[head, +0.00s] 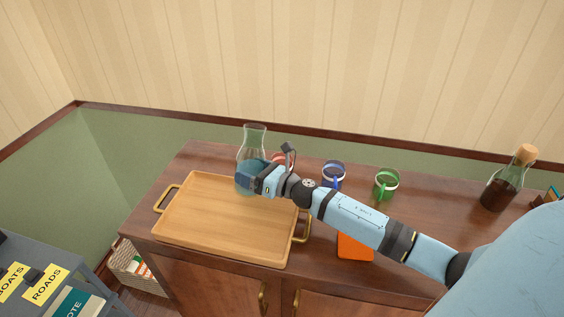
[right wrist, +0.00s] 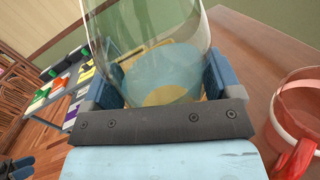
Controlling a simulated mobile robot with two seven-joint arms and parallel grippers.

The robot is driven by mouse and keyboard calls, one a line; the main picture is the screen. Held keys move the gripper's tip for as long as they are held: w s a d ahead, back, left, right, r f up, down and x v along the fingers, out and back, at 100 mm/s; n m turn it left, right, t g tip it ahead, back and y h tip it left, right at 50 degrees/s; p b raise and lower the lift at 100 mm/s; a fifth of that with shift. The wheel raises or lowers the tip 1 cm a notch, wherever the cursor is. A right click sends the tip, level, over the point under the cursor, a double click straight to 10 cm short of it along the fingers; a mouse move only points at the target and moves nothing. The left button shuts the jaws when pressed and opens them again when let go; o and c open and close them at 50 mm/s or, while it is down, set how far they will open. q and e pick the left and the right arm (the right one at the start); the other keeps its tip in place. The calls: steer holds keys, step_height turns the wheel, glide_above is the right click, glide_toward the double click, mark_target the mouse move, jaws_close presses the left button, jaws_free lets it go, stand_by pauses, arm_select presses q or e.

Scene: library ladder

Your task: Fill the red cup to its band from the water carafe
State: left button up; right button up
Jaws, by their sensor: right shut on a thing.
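The clear glass carafe (head: 254,138) stands at the back right corner of the wooden tray, looking upright. My right gripper (head: 248,176) is shut on its lower body. In the right wrist view the carafe (right wrist: 150,35) sits between the blue fingers, with pale blue water low in it. The red cup (head: 283,158) is just right of the carafe, mostly hidden behind my right wrist. In the right wrist view the red cup (right wrist: 303,100) shows a pale band; its water level cannot be made out. Dark blue shapes at that view's lower left may be my left gripper (right wrist: 17,165).
The wooden tray (head: 225,222) with brass handles lies empty in front. A blue cup (head: 334,175) and a green cup (head: 386,185) stand to the right. A corked dark bottle (head: 502,182) is at far right. An orange item (head: 354,247) lies below my arm.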

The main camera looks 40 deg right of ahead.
mark_target(251, 161)
steer(key=shift+f+m+b, duration=0.3)
steer(key=shift+m+b, duration=0.05)
steer(key=shift+m, duration=0.15)
steer(key=shift+a+r+m+t, duration=0.1)
steer(key=shift+m+t, duration=0.2)
steer(key=shift+m, duration=0.8)
steer(key=shift+r, duration=0.35)
steer(key=shift+r+m+t+p, duration=0.35)
steer(key=shift+m+p, duration=0.2)
steer(key=shift+m, duration=0.25)
steer(key=shift+r, duration=0.15)
steer(key=shift+a+f+m, duration=0.1)
steer(key=shift+f+m, duration=0.1)
steer(key=shift+m, duration=0.3)
steer(key=shift+s+a+m, duration=0.1)
steer(key=shift+a+m, duration=0.05)
steer(key=shift+m, duration=0.15)
steer(key=shift+m+t+h, duration=0.3)
steer(key=shift+t, duration=0.05)
steer(key=shift+a+r+m, duration=0.2)
steer(key=shift+r+m, duration=0.1)
steer(key=shift+m, duration=0.1)
arm_select(q)
steer(key=shift+r, duration=0.3)
arm_select(e)
steer(key=shift+a, duration=0.1)
